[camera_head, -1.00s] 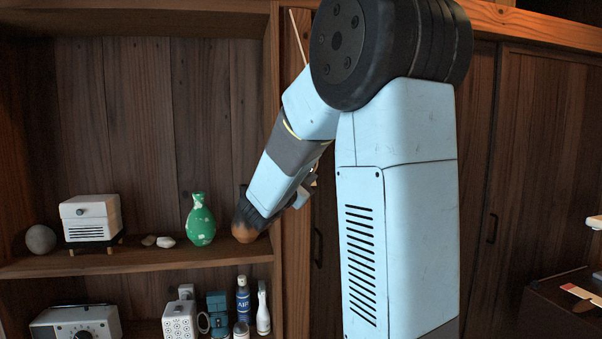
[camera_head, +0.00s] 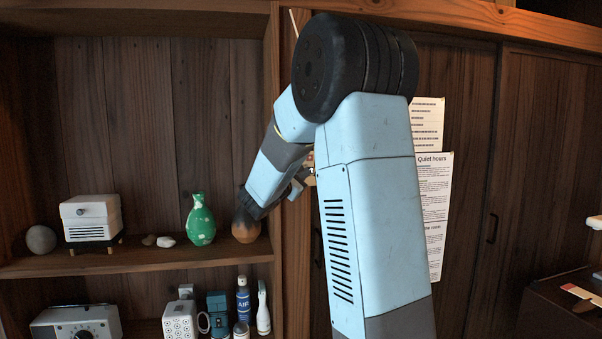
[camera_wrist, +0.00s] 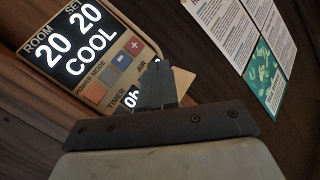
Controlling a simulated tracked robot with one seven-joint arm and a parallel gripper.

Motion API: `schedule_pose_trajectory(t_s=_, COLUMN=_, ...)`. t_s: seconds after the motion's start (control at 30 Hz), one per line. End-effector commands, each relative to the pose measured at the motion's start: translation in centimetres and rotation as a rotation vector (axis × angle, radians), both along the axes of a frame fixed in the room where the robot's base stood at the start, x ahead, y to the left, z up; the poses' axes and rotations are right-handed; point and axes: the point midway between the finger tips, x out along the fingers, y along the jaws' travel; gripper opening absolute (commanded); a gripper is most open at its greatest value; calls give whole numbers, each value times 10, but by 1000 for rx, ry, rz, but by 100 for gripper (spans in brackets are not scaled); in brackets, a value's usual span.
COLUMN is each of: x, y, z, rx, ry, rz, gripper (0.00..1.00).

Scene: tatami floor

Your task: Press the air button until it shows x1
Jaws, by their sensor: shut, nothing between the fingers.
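A wall control panel (camera_wrist: 85,50) shows at the upper left of the wrist view, tilted. Its lit display reads ROOM 20, SET 20 and COOL. Below are an orange power button (camera_wrist: 93,93), a grey mode button (camera_wrist: 108,76), a blue minus button (camera_wrist: 121,61) and a red plus button (camera_wrist: 135,46). TIMER and AIR labels are on the lower part. My gripper (camera_wrist: 158,72) is shut and empty, its tips over the panel's AIR area. The tips hide most of the air button and its reading; I cannot tell whether they touch it.
Posted notices (camera_head: 432,185) hang on the wooden wall right of my arm; they also show in the wrist view (camera_wrist: 245,40). A shelf (camera_head: 150,262) at left holds a green vase (camera_head: 201,220) and a brown vase (camera_head: 246,230) close to my arm.

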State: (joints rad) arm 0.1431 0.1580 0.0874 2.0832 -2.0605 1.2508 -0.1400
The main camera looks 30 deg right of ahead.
Motion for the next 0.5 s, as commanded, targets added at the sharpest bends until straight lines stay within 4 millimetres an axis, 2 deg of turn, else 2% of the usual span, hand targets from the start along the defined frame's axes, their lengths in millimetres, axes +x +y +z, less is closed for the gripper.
schedule_pose_trajectory(t_s=0.2, x=11, y=-3, z=0, rx=-1, ry=0, rz=-1, gripper=0)
schedule_pose_trajectory(t_s=0.5, x=12, y=-4, z=0, rx=-1, ry=0, rz=-1, gripper=0)
